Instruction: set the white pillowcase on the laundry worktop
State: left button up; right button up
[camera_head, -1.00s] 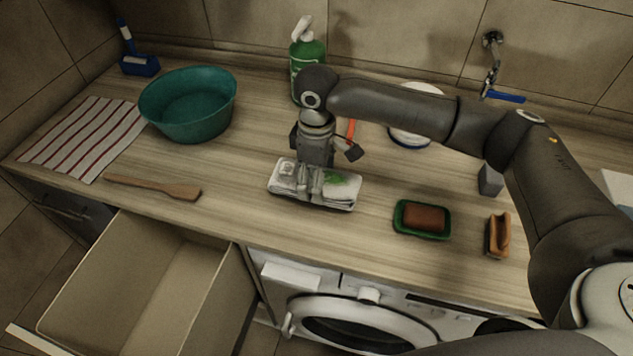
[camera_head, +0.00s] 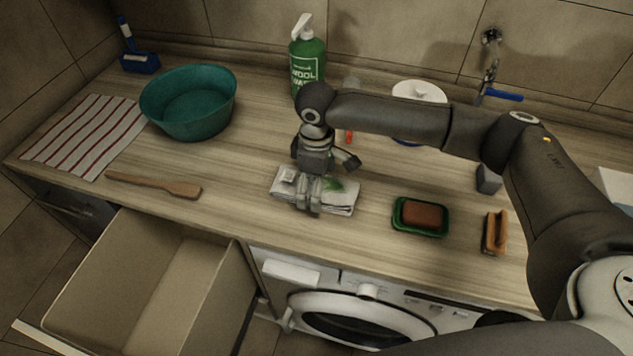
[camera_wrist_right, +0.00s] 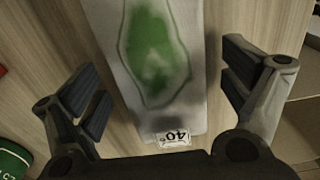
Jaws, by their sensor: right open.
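The white pillowcase (camera_head: 338,198) is a folded white cloth with a green leaf print, lying flat on the wooden worktop (camera_head: 250,205) near its front edge. In the right wrist view, the pillowcase (camera_wrist_right: 150,60) shows its green print and a small "40°" label. My right gripper (camera_head: 308,208) is over the pillowcase and hides part of it. In the wrist view its fingers (camera_wrist_right: 165,95) are spread wide, one on each side of the cloth, with gaps between. My left gripper is not in view.
A green soap dish (camera_head: 397,228) with a brown bar and a brush (camera_head: 495,234) lie to the right. A wooden spatula (camera_head: 150,186), teal basin (camera_head: 190,105) and striped towel (camera_head: 80,135) are left. An open drawer (camera_head: 150,290) and the washing machine (camera_head: 360,310) are below.

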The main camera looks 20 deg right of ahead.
jog(key=shift+r, duration=0.1)
notch_tip(320, 180, up, 12)
jog(key=b, duration=0.2)
dwell(0.8)
